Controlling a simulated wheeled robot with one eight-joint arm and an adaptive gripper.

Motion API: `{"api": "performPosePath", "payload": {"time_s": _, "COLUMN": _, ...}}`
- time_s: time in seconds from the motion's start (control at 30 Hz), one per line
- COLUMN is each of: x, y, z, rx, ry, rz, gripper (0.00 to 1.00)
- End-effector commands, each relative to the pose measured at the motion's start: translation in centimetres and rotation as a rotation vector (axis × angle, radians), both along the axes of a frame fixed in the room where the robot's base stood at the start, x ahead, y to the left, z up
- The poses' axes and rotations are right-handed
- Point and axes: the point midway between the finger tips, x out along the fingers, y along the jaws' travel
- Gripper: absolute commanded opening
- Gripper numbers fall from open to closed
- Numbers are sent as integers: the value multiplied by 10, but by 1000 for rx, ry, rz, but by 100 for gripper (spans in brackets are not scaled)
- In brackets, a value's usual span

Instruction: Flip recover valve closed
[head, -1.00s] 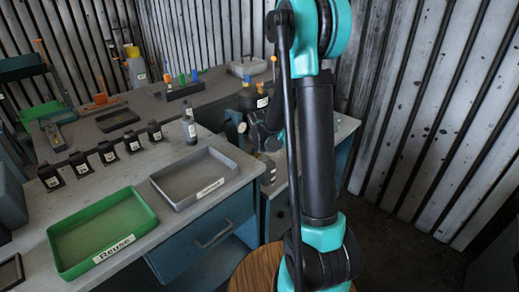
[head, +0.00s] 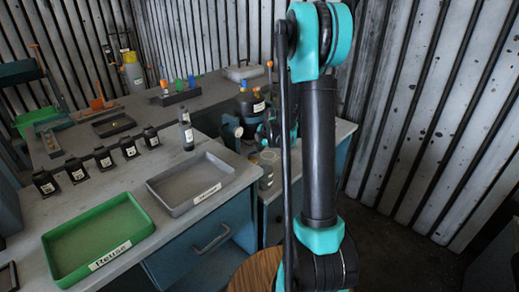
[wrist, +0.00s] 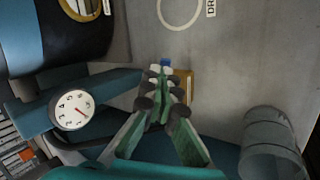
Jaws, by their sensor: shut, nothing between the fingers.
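My gripper (wrist: 161,76) is in the wrist view, its green fingers together and empty at the tips. Just beyond the tips is an orange-brown block (wrist: 186,83) with a small blue piece (wrist: 165,62) at its upper left. Whether these belong to the recover valve I cannot tell, nor whether the fingers touch them. No valve label is readable. In the head view my arm hides most of the gripper and part of the device (head: 231,130) behind it.
The wrist view shows a round gauge (wrist: 72,110) at left, a clear jar (wrist: 272,145) at right and a white ring (wrist: 181,10) above. In the head view, a green Reuse tray (head: 98,237) and a grey tray (head: 190,180) stand on the bench.

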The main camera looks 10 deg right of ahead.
Motion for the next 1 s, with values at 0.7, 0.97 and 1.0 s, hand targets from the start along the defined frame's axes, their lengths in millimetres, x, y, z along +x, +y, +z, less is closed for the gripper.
{"api": "performPosePath", "payload": {"time_s": 0.7, "x": -3, "y": 16, "z": 0, "rx": 0, "ry": 0, "rz": 0, "gripper": 0}}
{"api": "performPosePath", "payload": {"time_s": 0.97, "x": -3, "y": 16, "z": 1, "rx": 0, "ry": 0, "rz": 0, "gripper": 0}}
{"api": "performPosePath", "payload": {"time_s": 1.0, "x": -3, "y": 17, "z": 1, "rx": 0, "ry": 0, "rz": 0, "gripper": 0}}
